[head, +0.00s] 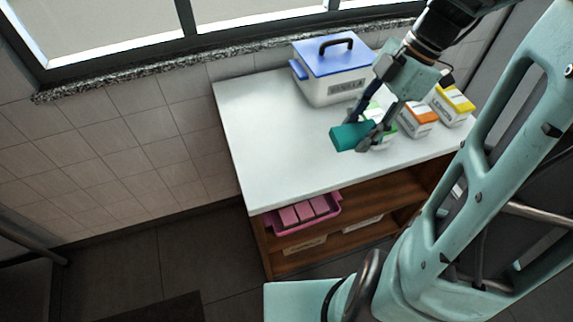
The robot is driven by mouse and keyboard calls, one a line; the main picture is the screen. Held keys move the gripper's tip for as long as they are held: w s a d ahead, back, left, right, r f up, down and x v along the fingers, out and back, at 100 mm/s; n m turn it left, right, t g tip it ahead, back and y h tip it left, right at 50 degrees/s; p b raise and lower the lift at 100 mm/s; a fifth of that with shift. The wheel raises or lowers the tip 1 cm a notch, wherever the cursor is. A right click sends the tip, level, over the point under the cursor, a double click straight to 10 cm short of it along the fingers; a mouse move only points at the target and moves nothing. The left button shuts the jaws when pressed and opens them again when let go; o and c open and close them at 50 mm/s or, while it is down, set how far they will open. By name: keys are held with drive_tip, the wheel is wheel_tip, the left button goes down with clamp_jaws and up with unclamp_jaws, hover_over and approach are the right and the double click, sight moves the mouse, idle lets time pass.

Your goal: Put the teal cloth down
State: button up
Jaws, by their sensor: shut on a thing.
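The teal cloth (346,137) shows in the head view as a small folded block. My gripper (370,136) is shut on its right end, and the cloth sticks out to the left of the fingers. The cloth is over the middle of the white counter top (270,135). I cannot tell whether it touches the counter or hangs just above it. The fingers partly hide its right end.
A white container with a blue lid (335,55) stands at the back. A pink tray (333,219) is on the shelf below. The counter's left and front are clear.

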drive_tip(key=shift+a+n, duration=0.3)
approach(284, 170)
drive_tip(key=shift+s+a+f, duration=0.45)
drive_tip(key=shift+a+f, duration=0.5)
drive_tip(key=shift+f, duration=0.1)
drive_tip(key=shift+w+a+f, duration=0.1)
drive_tip(key=shift+a+f, duration=0.05)
drive_tip(key=shift+f, duration=0.8)
drive_tip(key=shift+a+f, duration=0.1)
drive_tip(key=shift+f, duration=0.8)
drive_tip(key=shift+f+b, duration=0.2)
drive_tip(key=shift+b, duration=0.15)
drive_tip(key=o, duration=1)
drive_tip(key=shift+r, duration=0.1)
